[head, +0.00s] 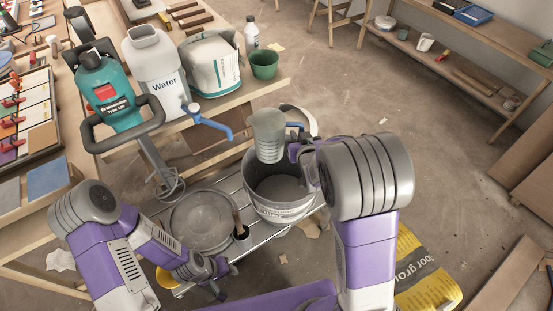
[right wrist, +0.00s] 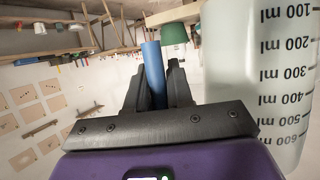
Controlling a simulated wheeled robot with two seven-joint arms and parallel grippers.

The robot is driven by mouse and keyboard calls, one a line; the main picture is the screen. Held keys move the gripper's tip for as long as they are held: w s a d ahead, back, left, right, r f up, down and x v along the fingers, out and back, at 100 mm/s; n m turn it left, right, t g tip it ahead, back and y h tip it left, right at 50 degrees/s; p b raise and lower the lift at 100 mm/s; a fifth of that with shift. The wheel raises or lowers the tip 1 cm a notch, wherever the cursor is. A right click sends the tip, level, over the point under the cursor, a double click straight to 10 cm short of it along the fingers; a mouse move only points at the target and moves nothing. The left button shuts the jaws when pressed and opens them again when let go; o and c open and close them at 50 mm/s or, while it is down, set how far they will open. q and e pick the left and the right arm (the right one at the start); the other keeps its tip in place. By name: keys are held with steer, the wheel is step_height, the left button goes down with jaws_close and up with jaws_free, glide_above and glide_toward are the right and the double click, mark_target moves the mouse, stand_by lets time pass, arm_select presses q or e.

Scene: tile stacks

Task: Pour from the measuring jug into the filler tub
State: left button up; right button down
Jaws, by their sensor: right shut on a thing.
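The translucent measuring jug (head: 267,138) hangs upright or nearly so above the grey bucket-like tub (head: 283,211), which looks like the filler tub and has grey material inside. My right gripper (head: 303,150) is shut on the jug's blue handle, which shows between the fingers in the right wrist view (right wrist: 153,65). The jug wall with its millilitre marks (right wrist: 255,80) fills the right side there. I cannot tell how full the jug is. My left gripper (head: 225,281) is low, in front of the round grey pan, empty, its fingers apart.
The grey pan (head: 185,240) stands left of the tub on a metal rack. A yellow bag (head: 425,285) lies on the floor at right.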

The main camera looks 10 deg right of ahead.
steer(key=s+d+f+m+g+h+p, duration=0.1)
steer(key=s+d+f+m+h+p, duration=0.1)
steer(key=s+d, duration=0.4)
steer(key=s+d+f+m+h+p, duration=0.3)
steer(key=s+d+f+p, duration=0.2)
steer(key=s+d, duration=0.2)
steer(key=shift+s+d+g+h, duration=0.25)
steer(key=shift+d+g+h, duration=0.15)
steer(key=shift+d, duration=0.8)
